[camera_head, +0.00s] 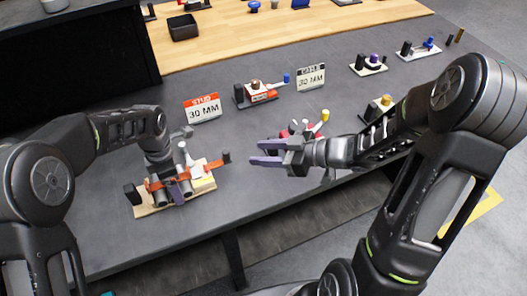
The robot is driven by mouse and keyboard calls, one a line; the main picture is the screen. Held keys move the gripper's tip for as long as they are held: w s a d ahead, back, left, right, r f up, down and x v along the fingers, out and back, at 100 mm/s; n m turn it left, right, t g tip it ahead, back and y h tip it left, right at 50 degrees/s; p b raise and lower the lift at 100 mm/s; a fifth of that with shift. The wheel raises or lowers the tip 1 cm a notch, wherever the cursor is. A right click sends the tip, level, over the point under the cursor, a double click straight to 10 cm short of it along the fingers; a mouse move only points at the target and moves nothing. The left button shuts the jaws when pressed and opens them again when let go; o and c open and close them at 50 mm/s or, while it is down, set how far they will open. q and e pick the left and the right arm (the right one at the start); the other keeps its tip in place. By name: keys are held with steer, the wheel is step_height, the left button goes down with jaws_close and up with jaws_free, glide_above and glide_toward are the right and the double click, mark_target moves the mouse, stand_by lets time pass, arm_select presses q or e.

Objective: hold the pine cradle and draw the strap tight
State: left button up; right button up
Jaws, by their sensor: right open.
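The pine cradle (146,211) sits on the grey bench at the left, a pale wooden base with a dark block at its left end. An orange strap (213,165) runs across its top toward a dark knob at the right. My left gripper (176,191) reaches down over the cradle from behind. Its fingers are partly hidden among the dark parts and strap, so I cannot tell whether they grip anything. My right gripper (266,152) is open and empty, its purple-grey fingers pointing left, to the right of the cradle and apart from it.
An orange-and-white sign (202,109) reading 30 MM and a black-and-white sign (311,77) stand behind. A small fixture (262,91) stands between them. A red part (312,131) is partly hidden behind my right gripper. A black bin (183,27) sits on the wooden surface at the back.

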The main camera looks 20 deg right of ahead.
arm_select(q)
steer(key=o, duration=1.8)
steer(key=shift+r, duration=0.1)
step_height(320, 180, up, 12)
steer(key=shift+d, duration=0.1)
